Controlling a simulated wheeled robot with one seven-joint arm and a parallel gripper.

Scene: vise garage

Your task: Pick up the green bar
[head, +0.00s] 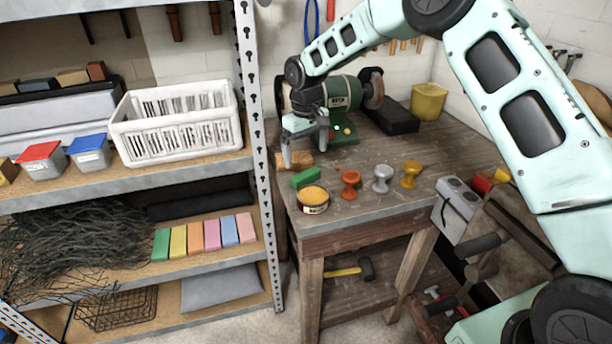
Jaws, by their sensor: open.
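A small green bar (305,178) lies on the wooden workbench (350,210), near its left edge and just behind a round tin (313,199) with an orange-yellow top. Another green bar (161,245) stands at the left end of a row of coloured bars on the middle shelf. My gripper (305,156) points down over the left part of the bench. Its fingers are apart, with no bar between them. A brown wooden block (298,161) is at the fingertips, behind the green bar on the bench; whether the fingers touch it I cannot tell.
Red (349,184), silver (382,179) and gold (411,174) spool-shaped pieces stand right of the tin. A green bench grinder (341,93) stands behind, with a yellow bin (428,102) at the back right. A metal shelf post (256,150) rises close to the bench's left edge.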

